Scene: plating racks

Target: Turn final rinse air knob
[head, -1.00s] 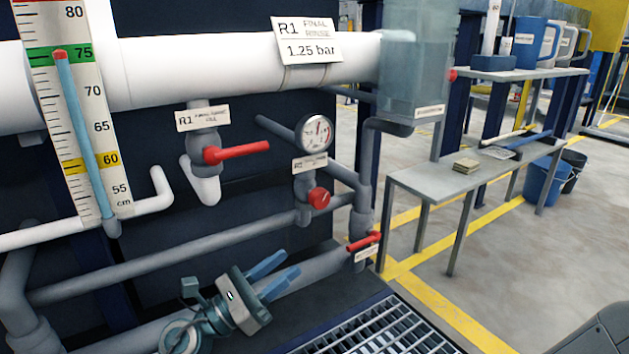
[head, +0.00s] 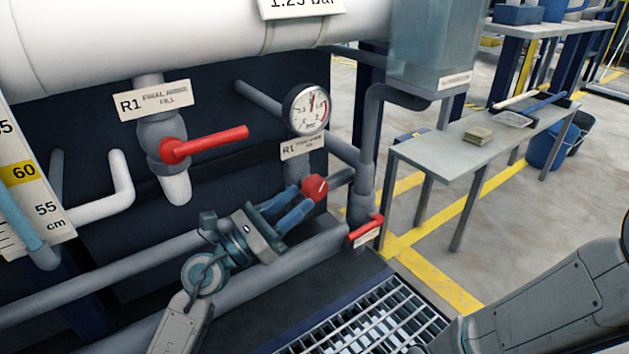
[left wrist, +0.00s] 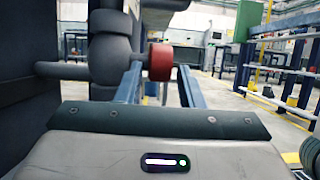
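The red round air knob (head: 314,187) sits on the grey pipework below a pressure gauge (head: 307,110) and its R1 label (head: 302,147). My left gripper (head: 295,204) is open, with its blue fingers pointing at the knob from the lower left. In the left wrist view the red knob (left wrist: 160,62) shows ahead, between the two finger tips (left wrist: 160,80) and nearer the left one. Whether a finger touches it I cannot tell. My right gripper is not in view; a grey arm link of mine shows at the lower right.
A red-lever valve (head: 205,145) labelled R1 is left of the gauge. A smaller red lever (head: 365,232) is low on the right. Grey pipes run behind and below my gripper. A floor grating (head: 365,325) and a grey bench (head: 480,140) stand to the right.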

